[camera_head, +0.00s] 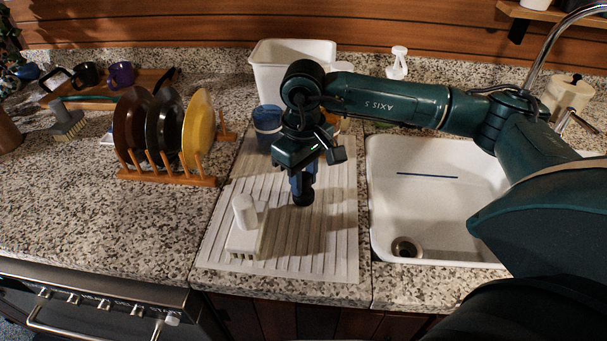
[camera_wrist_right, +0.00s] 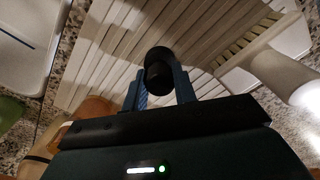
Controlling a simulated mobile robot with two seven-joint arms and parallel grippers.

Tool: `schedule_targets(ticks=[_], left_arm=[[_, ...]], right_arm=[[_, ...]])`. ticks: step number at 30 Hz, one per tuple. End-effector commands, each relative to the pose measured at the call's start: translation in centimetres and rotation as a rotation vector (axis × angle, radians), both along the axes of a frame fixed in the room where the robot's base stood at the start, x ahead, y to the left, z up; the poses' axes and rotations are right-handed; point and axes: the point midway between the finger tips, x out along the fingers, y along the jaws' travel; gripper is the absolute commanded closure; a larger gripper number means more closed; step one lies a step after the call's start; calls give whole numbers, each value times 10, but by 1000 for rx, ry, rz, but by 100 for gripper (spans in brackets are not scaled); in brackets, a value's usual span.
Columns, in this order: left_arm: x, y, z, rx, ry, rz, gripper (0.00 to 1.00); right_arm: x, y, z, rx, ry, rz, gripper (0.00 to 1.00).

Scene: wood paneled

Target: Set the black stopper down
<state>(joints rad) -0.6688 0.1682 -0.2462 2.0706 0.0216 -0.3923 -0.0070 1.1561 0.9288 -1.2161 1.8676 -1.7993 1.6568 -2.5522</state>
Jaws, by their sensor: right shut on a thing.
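The black stopper (camera_wrist_right: 160,72) is a dark round piece held between the two fingers of my right gripper (camera_wrist_right: 160,88) in the right wrist view. In the head view my right gripper (camera_head: 302,185) points down over the ribbed white drainboard (camera_head: 325,255), and the dark stopper (camera_head: 303,198) shows at its fingertips. I cannot tell whether the stopper touches the drainboard. My left gripper is not in view.
A white brush (camera_head: 246,230) lies on the drainboard just left of the stopper. A blue container (camera_head: 267,122) stands behind my gripper. A plate rack (camera_head: 165,174) is to the left, and the white sink (camera_head: 430,220) to the right. The front right of the drainboard is clear.

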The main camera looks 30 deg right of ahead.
Motion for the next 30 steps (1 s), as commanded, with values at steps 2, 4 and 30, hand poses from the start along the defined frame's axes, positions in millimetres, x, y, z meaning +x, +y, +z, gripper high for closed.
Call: schedule_targets(ticks=[2,4,30], left_arm=[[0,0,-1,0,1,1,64],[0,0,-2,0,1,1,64],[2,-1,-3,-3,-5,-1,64]], right_arm=[[0,0,1,0,-1,0,97],[0,0,0,0,-1,0,97],[1,0,25,0,-6,0,51]])
